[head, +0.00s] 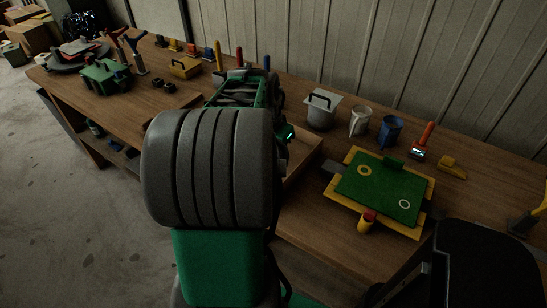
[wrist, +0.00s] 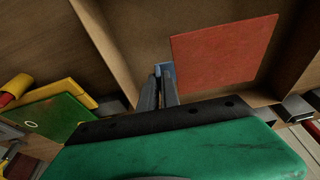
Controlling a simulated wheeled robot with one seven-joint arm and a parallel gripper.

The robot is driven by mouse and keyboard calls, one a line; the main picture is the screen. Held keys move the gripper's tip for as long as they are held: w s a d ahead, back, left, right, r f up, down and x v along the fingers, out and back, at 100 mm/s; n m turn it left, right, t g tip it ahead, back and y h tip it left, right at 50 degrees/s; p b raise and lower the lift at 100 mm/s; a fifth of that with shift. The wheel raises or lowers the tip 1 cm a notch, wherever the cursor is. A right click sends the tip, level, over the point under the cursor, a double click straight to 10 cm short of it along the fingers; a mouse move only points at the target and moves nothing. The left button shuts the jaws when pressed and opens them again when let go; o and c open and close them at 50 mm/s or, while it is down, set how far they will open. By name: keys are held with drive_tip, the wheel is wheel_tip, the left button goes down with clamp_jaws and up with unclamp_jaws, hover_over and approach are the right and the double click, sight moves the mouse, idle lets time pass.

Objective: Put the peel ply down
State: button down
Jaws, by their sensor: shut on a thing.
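The peel ply (wrist: 222,50) appears in the wrist view as a flat, red, square sheet with a small blue piece (wrist: 167,68) at its left edge. My gripper (wrist: 163,78) is shut on this blue piece, with its fingers close together. The sheet is over or inside a wooden tray (wrist: 125,35) with raised walls; I cannot tell whether it touches the floor of the tray. In the head view the tray (head: 306,160) shows partly to the right of my arm, which hides the gripper and the sheet.
A green board (head: 385,187) in a yellow frame lies right of the tray.

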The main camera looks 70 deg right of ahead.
sight(274, 167)
drive_tip(key=f, duration=0.1)
drive_tip(key=w+f, duration=0.1)
drive_tip(key=f, duration=0.1)
drive_tip(key=d+f, duration=0.1)
drive_tip(key=shift+w+f, duration=0.2)
drive_tip(key=shift+f, duration=0.45)
drive_tip(key=c, duration=1.6)
unclamp_jaws()
drive_tip(key=s+v, duration=0.1)
drive_tip(key=v, duration=1.1)
drive_tip(key=w+a+f+n+t, duration=0.2)
drive_tip(key=w+a+n, duration=0.8)
drive_tip(key=w+a, duration=0.65)
drive_tip(key=a+f+n+y, duration=0.1)
drive_tip(key=a+n, duration=0.2)
drive_tip(key=a, duration=0.5)
drive_tip(key=s+a+f+n+y, duration=0.1)
drive_tip(key=a+n, duration=0.3)
drive_tip(key=a, duration=0.4)
drive_tip(key=s+a+f+n+t+y, duration=0.1)
drive_tip(key=a+n, duration=0.2)
drive_tip(key=a, duration=0.4)
drive_tip(key=shift+s+a+f+n, duration=0.1)
drive_tip(key=shift+a+f+n, duration=0.2)
drive_tip(key=shift+a+n, duration=0.1)
